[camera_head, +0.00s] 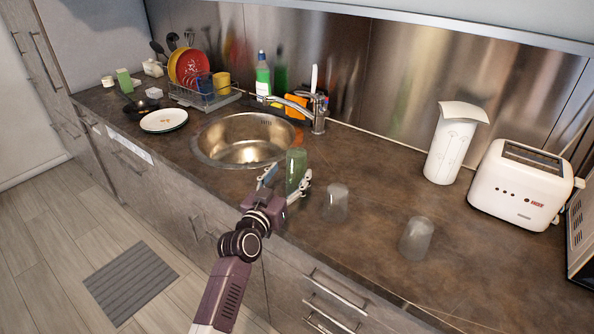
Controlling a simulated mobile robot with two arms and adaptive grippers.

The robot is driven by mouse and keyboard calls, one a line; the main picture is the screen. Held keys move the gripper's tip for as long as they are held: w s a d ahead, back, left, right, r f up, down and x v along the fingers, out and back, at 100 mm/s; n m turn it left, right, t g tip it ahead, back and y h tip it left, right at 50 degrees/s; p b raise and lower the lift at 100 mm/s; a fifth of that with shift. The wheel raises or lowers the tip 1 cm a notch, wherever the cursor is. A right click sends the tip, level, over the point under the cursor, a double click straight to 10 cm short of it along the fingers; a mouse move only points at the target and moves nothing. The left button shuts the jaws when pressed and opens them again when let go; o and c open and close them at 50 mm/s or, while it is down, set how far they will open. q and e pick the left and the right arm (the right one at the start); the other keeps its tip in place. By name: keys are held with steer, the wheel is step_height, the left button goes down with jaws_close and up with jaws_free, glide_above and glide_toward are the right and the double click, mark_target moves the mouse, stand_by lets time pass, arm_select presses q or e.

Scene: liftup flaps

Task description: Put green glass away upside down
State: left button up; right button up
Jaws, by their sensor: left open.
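The green glass (296,171) stands on the countertop just right of the sink. My left gripper (287,181) is open, with its fingers on either side of the green glass. I cannot tell whether the fingers touch it. Whether the glass is upright or upside down is hard to tell at this size. My right gripper is not in view.
Two clear glasses stand to the right, one nearer (336,202) and one farther right (416,238). The sink (248,140) lies left of the gripper.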

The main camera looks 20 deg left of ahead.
mark_target(292, 172)
arm_select(q)
steer(key=w, duration=0.4)
steer(key=shift+w+d+f, duration=0.15)
steer(key=shift+d+f, duration=0.1)
steer(key=shift+w, duration=0.35)
steer(key=shift+c, duration=0.6)
steer(key=c, duration=1.2)
steer(key=shift+r, duration=0.1)
steer(key=shift+c, duration=0.7)
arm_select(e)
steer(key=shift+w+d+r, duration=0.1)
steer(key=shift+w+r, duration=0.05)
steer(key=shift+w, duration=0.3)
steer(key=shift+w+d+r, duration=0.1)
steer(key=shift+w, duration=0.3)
